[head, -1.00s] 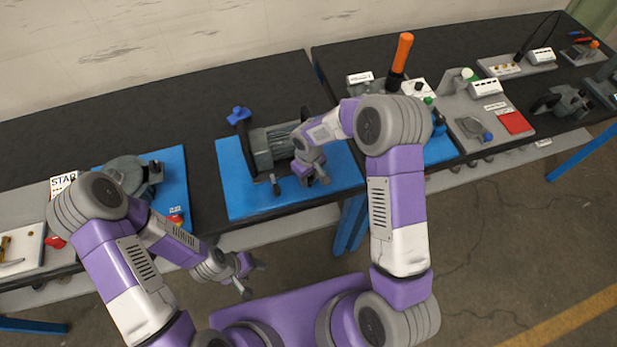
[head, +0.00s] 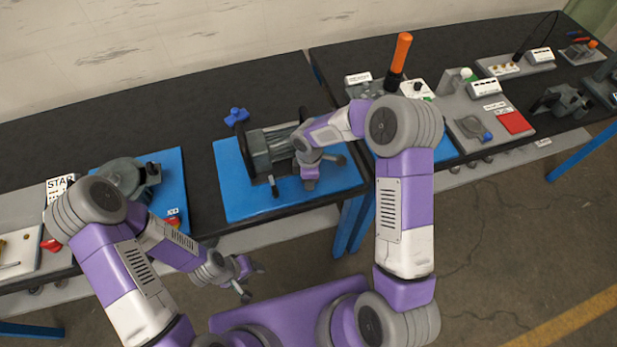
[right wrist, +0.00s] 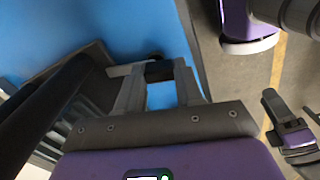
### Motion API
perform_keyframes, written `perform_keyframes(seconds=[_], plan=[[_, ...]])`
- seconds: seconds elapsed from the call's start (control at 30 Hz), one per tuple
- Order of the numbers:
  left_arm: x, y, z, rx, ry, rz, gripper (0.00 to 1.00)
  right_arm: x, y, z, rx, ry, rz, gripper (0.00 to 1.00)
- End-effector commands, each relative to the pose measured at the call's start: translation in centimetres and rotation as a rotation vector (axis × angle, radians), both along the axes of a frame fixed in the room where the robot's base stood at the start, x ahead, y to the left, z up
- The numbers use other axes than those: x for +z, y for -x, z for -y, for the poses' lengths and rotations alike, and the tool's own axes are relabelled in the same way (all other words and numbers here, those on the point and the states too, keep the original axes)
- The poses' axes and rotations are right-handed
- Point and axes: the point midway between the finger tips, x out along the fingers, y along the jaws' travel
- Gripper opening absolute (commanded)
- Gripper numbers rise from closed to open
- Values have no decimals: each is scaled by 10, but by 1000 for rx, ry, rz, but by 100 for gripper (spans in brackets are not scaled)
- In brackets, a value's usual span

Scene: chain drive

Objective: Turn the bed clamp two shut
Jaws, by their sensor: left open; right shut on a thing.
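The grey machine bed (head: 262,155), carrying a ribbed cylindrical body, sits on a blue mat (head: 240,205). A small dark clamp lever (head: 275,187) stands at its front left. My right gripper (head: 310,184) is at the bed's front right, low over the mat. In the right wrist view its two fingers (right wrist: 160,90) are closed around a small dark piece (right wrist: 158,70), apparently the clamp's handle; the fingers hide part of it. I cannot tell how far the clamp is turned. My left gripper (head: 247,277) is open and empty in front of the table.
Another blue mat with a grey fixture (head: 130,178) is at the left. The black table is clear behind.

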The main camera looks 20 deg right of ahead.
Motion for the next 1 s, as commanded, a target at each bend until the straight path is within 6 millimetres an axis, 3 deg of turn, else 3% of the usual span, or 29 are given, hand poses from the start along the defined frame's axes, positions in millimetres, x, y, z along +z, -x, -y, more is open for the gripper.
perform_keyframes(seconds=[0.4, 1.0], plan=[[3, 0, 0, 0, 0, 0, 58, 0, 0, 2, 210, 1, -1, 6], [3, 0, 0, 0, 0, 0, 58, 0, 0, 2, 248, 1, 0, 6]])
